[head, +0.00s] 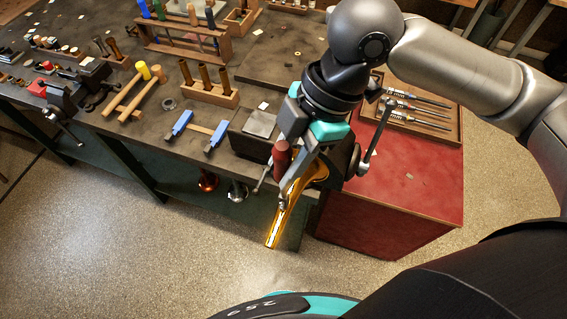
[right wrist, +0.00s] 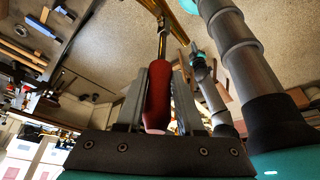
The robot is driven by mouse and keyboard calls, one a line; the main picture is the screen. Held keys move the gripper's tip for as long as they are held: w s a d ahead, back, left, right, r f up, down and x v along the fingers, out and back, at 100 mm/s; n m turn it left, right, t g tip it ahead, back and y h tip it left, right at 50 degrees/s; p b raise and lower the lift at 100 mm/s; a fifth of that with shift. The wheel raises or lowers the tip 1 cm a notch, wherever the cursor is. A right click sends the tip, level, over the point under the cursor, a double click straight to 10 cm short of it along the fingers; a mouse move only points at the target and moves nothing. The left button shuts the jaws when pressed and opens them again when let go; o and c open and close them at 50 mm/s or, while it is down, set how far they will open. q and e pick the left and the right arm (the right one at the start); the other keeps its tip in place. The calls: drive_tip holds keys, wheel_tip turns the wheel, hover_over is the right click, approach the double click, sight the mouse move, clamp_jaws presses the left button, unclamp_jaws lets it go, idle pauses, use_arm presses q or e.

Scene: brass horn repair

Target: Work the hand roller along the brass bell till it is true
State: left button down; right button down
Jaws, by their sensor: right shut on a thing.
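The brass bell (head: 274,235) is a shiny gold tapering piece that juts out past the bench's front edge, slanting down to the left. Its upper part is partly hidden behind my right gripper (head: 288,172). That gripper is shut on the red handle of the hand roller (head: 281,158). The roller's metal end lies over the bell in the head view; I cannot tell whether it touches. In the right wrist view the red handle (right wrist: 158,98) stands between the two fingers, its metal shaft pointing at the brass bell (right wrist: 181,5).
A dark vise (head: 345,158) is at the bench corner, partly hidden by my gripper. A tray of metal tools (head: 455,128) lies on the red cabinet (head: 435,190). Blue-ended blocks (head: 180,124) and wooden racks (head: 215,93) stand on the bench. The floor in front is clear.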

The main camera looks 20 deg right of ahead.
drive_tip(key=shift+w+d+f, duration=0.15)
drive_tip(key=shift+d+f, duration=0.05)
drive_tip(key=shift+d, duration=0.05)
drive_tip(key=shift+w+d, duration=0.4)
drive_tip(key=shift+w, duration=0.15)
drive_tip(key=shift+w+d, duration=0.1)
drive_tip(key=shift+w+d+r, duration=0.15)
drive_tip(key=shift+w+d, duration=0.05)
drive_tip(key=shift+w, duration=0.1)
